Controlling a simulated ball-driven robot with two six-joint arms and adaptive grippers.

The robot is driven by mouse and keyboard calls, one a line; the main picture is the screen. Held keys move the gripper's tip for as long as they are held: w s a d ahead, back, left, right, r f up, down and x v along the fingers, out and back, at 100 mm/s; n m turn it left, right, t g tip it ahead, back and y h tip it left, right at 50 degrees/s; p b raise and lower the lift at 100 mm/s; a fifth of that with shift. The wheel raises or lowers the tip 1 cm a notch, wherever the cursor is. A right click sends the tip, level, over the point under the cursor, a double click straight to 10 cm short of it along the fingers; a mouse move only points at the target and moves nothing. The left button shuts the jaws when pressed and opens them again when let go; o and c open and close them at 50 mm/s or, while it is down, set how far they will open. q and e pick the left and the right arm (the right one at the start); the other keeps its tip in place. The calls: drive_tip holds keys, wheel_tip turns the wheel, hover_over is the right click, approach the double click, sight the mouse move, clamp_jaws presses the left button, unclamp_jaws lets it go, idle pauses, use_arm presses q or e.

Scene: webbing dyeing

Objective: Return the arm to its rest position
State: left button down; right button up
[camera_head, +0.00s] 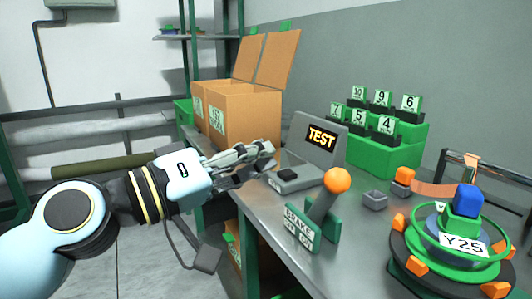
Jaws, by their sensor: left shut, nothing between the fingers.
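My left arm comes in from the left in the head view. Its gripper (268,156) is shut with nothing between the fingers. The fingertips are at the left edge of the grey metal table (356,226), in front of the cardboard box and just left of the grey test device (318,143) with its lit "TEST" screen. I cannot tell whether the fingers touch anything there. My right gripper is not in view.
A brake lever with an orange knob (337,180) stands on the table. A round green device labelled Y25 (462,245) is at right. Open cardboard boxes (250,112) and a green rack (385,155) with numbered tags stand behind. The floor at left is open.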

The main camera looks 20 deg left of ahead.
use_arm(q)
drive_tip(key=s+a+f+n+g+y, duration=0.1)
drive_tip(key=a+f+g+y, duration=0.25)
drive_tip(key=f, duration=1.35)
drive_tip(key=s+a+f+n+g+y, duration=0.1)
drive_tip(key=s+a+f+g+y, duration=0.2)
drive_tip(key=f, duration=1.3)
drive_tip(key=s+a+f+m+g+y, duration=0.1)
drive_tip(key=s+a+f, duration=0.1)
drive_tip(key=s+f, duration=0.5)
drive_tip(key=s+a+f+g+y, duration=0.15)
drive_tip(key=s+f, duration=0.25)
drive_tip(key=f, duration=0.6)
drive_tip(key=s+a+f+m+g+y, duration=0.1)
drive_tip(key=s+f, duration=0.5)
drive_tip(key=s, duration=0.8)
drive_tip(key=s+a+f+m+g, duration=0.2)
drive_tip(key=s+f+m+g, duration=0.2)
drive_tip(key=s, duration=1.1)
wheel_tip(320, 180, down, 3)
drive_tip(key=shift+s+f+g+y, duration=0.15)
drive_tip(key=shift+g+y, duration=0.25)
drive_tip(key=shift+g, duration=0.5)
